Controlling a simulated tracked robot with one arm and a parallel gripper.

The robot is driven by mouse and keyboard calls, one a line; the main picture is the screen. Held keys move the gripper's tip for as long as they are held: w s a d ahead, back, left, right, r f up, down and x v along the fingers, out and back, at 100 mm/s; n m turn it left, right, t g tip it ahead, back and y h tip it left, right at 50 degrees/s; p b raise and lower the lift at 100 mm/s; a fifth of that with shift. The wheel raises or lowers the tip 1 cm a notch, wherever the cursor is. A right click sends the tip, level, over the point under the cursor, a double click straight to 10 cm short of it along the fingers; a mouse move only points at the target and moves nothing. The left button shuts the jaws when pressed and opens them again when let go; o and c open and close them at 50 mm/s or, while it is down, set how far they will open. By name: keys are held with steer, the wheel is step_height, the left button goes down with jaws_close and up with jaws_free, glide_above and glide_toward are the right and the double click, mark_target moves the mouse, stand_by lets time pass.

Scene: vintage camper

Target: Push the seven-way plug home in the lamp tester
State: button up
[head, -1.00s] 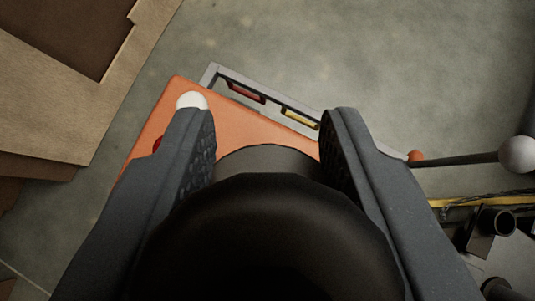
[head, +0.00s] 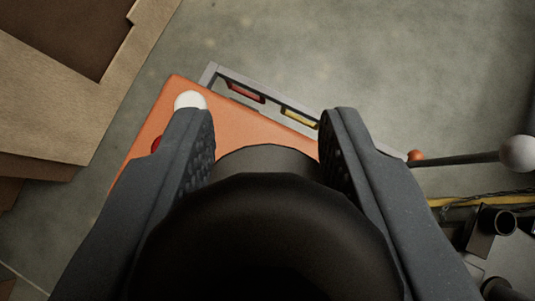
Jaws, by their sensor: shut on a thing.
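The plug (head: 265,215) is a thick black round body with a dark grey collar at its far end. My gripper (head: 267,135) is shut on it, with one finger on each side. The lamp tester (head: 250,127) is an orange box beyond the plug, with a white knob (head: 190,101) and a red part (head: 156,143) partly behind the left finger. The collar's far end overlaps the orange face in the picture. The plug hides the socket, so I cannot tell how deep it sits.
A grey frame with a red lens (head: 246,91) and a yellow lens (head: 300,117) stands behind the tester. A cardboard box (head: 60,110) is at the left. A rod with a pale ball (head: 517,153) and black pipe parts (head: 497,221) are at the right. Bare floor lies between.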

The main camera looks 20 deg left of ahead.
steer(key=shift+f+b, duration=0.9)
steer(key=shift+f, duration=0.65)
steer(key=o, duration=1.1)
steer(key=shift+s+d+r, duration=0.1)
steer(key=shift+s+r, duration=0.05)
steer(key=b+v, duration=0.2)
steer(key=v, duration=1.1)
steer(key=shift+r, duration=0.2)
steer(key=shift+s, duration=0.1)
